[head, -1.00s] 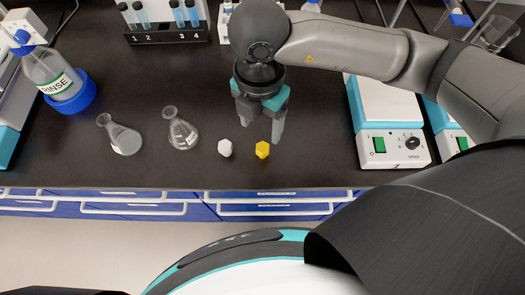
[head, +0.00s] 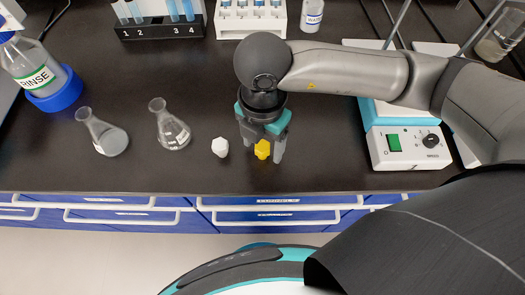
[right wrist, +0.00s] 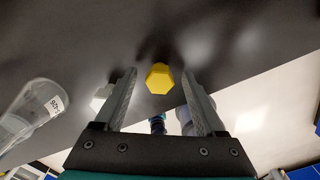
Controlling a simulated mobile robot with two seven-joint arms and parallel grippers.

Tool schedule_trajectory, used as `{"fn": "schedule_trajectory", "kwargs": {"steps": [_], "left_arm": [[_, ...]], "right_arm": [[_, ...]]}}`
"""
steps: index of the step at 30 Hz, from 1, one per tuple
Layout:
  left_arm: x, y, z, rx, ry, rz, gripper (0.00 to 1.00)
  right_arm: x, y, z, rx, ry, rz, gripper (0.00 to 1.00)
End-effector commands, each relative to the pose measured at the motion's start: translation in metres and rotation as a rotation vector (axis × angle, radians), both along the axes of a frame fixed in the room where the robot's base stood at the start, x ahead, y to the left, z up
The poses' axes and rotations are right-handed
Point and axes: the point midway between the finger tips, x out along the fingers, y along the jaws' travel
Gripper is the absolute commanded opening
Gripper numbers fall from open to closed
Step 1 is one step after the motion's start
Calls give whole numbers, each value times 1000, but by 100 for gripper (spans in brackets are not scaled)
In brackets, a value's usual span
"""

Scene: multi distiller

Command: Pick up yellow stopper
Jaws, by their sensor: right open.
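The yellow stopper (head: 262,149) stands on the dark bench near its front edge. In the right wrist view the yellow stopper (right wrist: 159,78) shows between and just beyond the fingertips. My right gripper (head: 264,156) points down over the stopper with one finger on each side. It is open, and gaps show between the stopper and both fingers (right wrist: 160,88). A white stopper (head: 220,147) stands just left of the gripper; it also shows in the right wrist view (right wrist: 101,97), partly hidden by a finger. My left gripper is not in view.
Two glass flasks (head: 104,134) (head: 171,128) stand left of the white stopper. A RINSE bottle (head: 35,75) sits in a blue ring at the far left. Racks (head: 160,29) stand at the back. A hotplate (head: 410,148) stands to the right. The bench edge is close in front.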

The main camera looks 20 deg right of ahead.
Motion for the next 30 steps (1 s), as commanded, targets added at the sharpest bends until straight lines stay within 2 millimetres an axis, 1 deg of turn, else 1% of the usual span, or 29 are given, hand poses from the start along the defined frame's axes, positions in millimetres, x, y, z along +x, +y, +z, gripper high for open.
{"fn": "schedule_trajectory", "kwargs": {"steps": [1,2,9,10,27,29,30], "left_arm": [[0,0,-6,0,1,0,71],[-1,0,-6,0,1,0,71],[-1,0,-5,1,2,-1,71],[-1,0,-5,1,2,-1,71],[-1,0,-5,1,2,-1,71],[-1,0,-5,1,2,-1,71],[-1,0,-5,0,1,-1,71]], "right_arm": [[0,0,-6,0,-1,-1,72],[0,0,-7,0,-1,-1,72],[0,0,-6,0,-1,0,72],[0,0,-6,0,-1,0,70],[0,0,-6,0,0,0,6],[0,0,-6,0,0,0,0],[0,0,-6,0,0,0,0]]}}
